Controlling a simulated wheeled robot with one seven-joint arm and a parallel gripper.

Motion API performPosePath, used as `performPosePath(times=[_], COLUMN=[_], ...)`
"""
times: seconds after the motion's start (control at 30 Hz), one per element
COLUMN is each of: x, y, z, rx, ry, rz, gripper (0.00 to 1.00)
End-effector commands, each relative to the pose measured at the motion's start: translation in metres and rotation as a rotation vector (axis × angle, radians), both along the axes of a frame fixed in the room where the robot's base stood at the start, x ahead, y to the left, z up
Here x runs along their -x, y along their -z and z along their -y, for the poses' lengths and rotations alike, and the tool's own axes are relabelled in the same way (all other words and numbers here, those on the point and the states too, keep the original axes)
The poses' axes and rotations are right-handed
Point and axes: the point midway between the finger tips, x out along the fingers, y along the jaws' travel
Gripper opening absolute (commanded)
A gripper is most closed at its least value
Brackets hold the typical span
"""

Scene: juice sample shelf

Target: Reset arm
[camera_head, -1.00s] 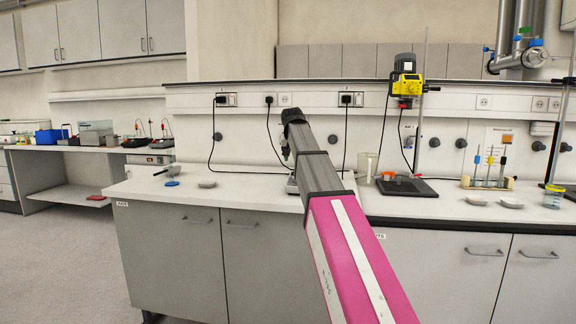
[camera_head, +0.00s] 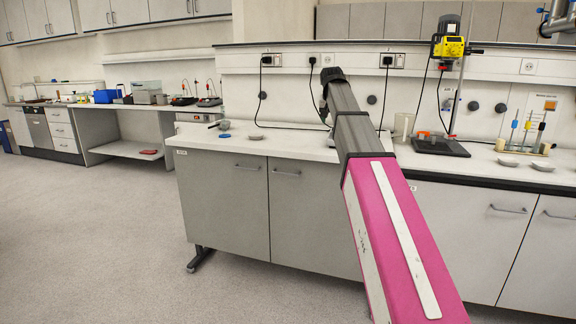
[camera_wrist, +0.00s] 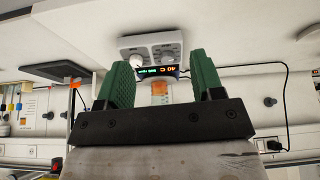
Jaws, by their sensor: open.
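In the wrist view, which shows the room upside down, my gripper (camera_wrist: 160,68) has two green fingers spread apart with a gap between them. Beyond the gap, a jar with an orange band (camera_wrist: 159,90) appears on a grey device (camera_wrist: 152,46) with a lit display reading about 40 C. The jar looks clear of both fingers, though its exact distance is hard to tell. In the head view, my pink and grey arm reaches out over the counter (camera_head: 290,143), and its far end hides my gripper and most of the device.
A black stand with a yellow-headed stirrer (camera_head: 450,46) is right of my arm. A rack with coloured pipettes (camera_head: 525,130) and small dishes (camera_head: 508,161) are farther right. A blue lid-like item (camera_head: 225,136) lies to the left. The floor (camera_head: 110,240) at left is clear.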

Motion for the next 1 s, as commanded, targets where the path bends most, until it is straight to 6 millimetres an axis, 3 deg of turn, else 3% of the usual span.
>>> performPosePath(times=[0.33,0.57,0.77,1.0], x=[0.007,0.017,0.033,0.073], y=[0.037,0.080,0.135,0.234], z=[0.001,0.002,0.004,0.007], rx=[0.001,0.001,-0.002,-0.007], ry=[-0.014,-0.031,-0.053,-0.094], rz=[-0.024,-0.053,-0.088,-0.159], gripper=[0.61,0.61,0.61,0.61])
